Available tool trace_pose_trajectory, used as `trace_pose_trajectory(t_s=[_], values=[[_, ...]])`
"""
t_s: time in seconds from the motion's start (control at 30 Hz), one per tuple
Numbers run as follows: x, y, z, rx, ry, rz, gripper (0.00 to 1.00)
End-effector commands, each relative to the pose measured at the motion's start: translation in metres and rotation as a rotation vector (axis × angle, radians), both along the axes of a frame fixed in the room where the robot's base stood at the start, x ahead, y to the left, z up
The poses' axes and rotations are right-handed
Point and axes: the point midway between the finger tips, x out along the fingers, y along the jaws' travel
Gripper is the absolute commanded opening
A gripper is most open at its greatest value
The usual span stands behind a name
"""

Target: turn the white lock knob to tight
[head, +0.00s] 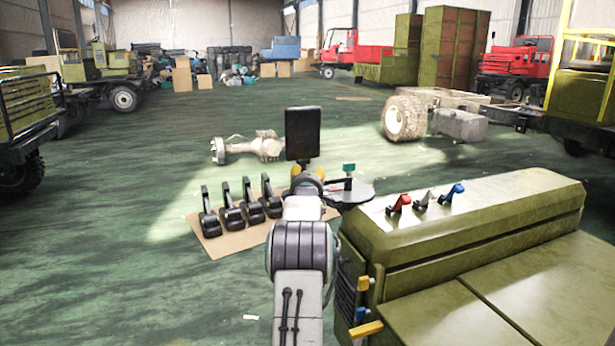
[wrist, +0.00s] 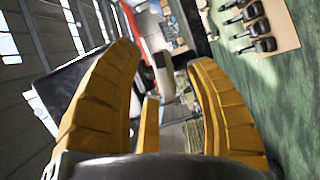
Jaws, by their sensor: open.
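A small white-grey knob (head: 422,199), which looks like the lock knob, stands on top of the green hood-like body at the right in the head view. It sits between a red knob (head: 399,204) and a blue knob (head: 453,193). My gripper is open in the wrist view (wrist: 163,58), with its yellow fingers wide apart and nothing held between them. In the head view my arm hides most of it; a bit of yellow shows left of the green body, well apart from the knob. I cannot make out the white knob in the wrist view.
Several black levers (head: 230,213) stand on a cardboard sheet (head: 212,244) left of my arm. A round grey table (head: 350,194) with a teal-topped item (head: 349,168) is beyond. Colored handles (head: 366,329) stick out from the green body's near side.

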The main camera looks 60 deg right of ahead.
Motion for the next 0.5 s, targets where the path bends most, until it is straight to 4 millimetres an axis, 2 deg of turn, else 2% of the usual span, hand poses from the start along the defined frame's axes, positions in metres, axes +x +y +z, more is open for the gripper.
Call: trace_pose_trajectory(t_s=[0.5], values=[[0.0025, -0.0045, -0.0008, 0.001, 0.000, 0.000, 0.50]])
